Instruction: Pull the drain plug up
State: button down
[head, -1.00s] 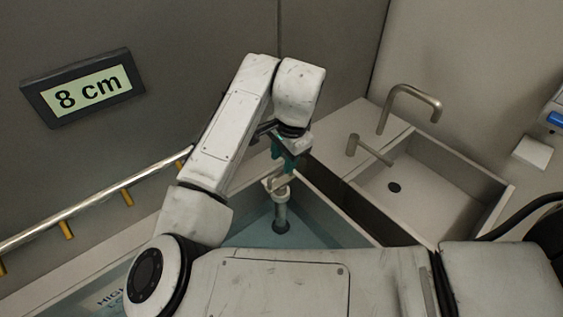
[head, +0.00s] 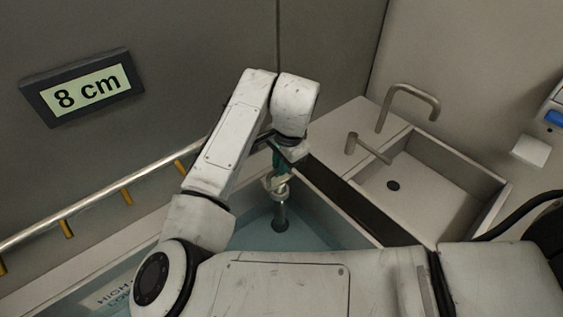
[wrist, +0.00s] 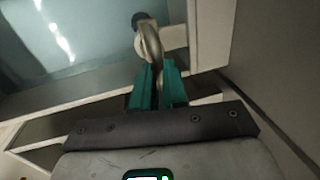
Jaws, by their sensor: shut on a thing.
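The drain plug (head: 281,211) is a pale upright stem with a handle on top and a dark foot, standing in the blue-tinted water of the basin (head: 328,222). My gripper (head: 279,172) has teal fingers and is at the top of the plug, under my wrist. In the wrist view my gripper (wrist: 157,78) is shut on the plug's curved metal handle (wrist: 150,42). The plug's dark round lower end shows beyond the handle. The wall display (head: 86,92) reads 8 cm.
A second, empty sink (head: 432,203) with a tap (head: 408,97) lies to the right. A metal rail (head: 95,200) with yellow pegs runs along the left wall. A white soap dispenser (head: 533,150) hangs at the far right.

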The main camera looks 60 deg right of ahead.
dwell(0.5)
jog(key=shift+w+r+p, duration=0.1)
jog(key=shift+r+p, duration=1.45)
jog(key=shift+r, duration=0.7)
jog(key=c, duration=1.2)
grip_release()
jog(key=shift+o, duration=0.2)
notch_tip(320, 180, up, 11)
jog(key=s+b, duration=0.1)
jog(key=s, duration=0.1)
jog(key=shift+a+f, duration=0.2)
jog(key=shift+a, duration=0.15)
jog(key=shift+s, duration=0.1)
